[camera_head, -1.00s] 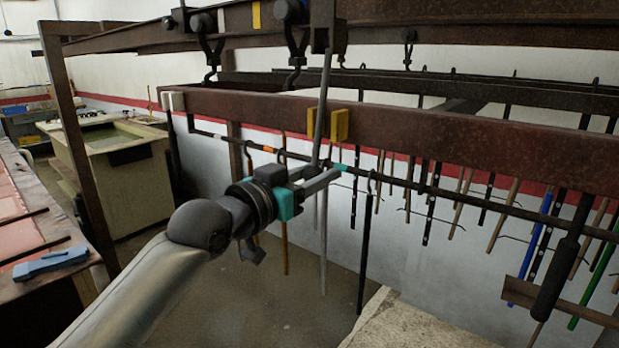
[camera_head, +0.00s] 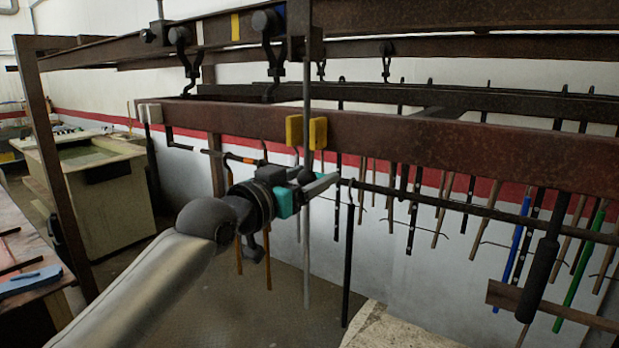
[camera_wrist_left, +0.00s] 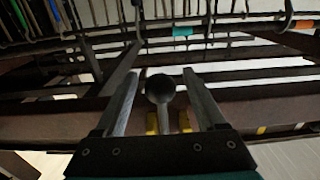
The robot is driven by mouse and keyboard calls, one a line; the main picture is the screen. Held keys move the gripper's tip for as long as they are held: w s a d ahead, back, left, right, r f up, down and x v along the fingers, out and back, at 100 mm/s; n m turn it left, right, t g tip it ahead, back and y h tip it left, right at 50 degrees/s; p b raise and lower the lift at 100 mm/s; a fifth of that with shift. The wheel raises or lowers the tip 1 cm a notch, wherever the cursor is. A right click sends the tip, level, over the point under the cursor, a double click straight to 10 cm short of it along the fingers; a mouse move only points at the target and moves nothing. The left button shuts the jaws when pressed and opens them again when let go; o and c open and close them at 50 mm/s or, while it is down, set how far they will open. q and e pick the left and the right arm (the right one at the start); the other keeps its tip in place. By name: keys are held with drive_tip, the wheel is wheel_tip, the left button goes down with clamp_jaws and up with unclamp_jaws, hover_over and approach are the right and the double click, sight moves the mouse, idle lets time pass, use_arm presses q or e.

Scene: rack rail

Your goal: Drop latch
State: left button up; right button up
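A long grey lever rod (camera_head: 306,95) hangs down from a dark housing (camera_head: 300,40) on the upper beam. It stands nearly upright in the gap between two yellow blocks (camera_head: 318,133) on the rusty rail. I take this rod to be the latch, though no label shows it. My left gripper (camera_head: 322,178) is just below the blocks, at the rod. In the left wrist view the rod's round dark end (camera_wrist_left: 160,88) lies between the two spread fingers, with a gap on each side. The rod's lower part is partly hidden by the gripper. My right gripper is out of view.
A thin dark bar (camera_head: 430,196) with hooks and hanging rods runs behind and right of the gripper. The rusty rail (camera_head: 420,145) crosses just above it. A pale tank (camera_head: 105,195) stands at the left. A pale block (camera_head: 385,330) lies low in front.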

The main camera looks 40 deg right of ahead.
use_arm(q)
drive_tip(key=shift+o, duration=0.3)
drive_tip(key=shift+s+a+p, duration=0.1)
drive_tip(key=shift+a+p, duration=0.25)
drive_tip(key=shift+a, duration=0.15)
drive_tip(key=p+v, duration=0.2)
drive_tip(key=v, duration=0.3)
drive_tip(key=shift+s+a, duration=0.25)
drive_tip(key=shift+a, duration=0.25)
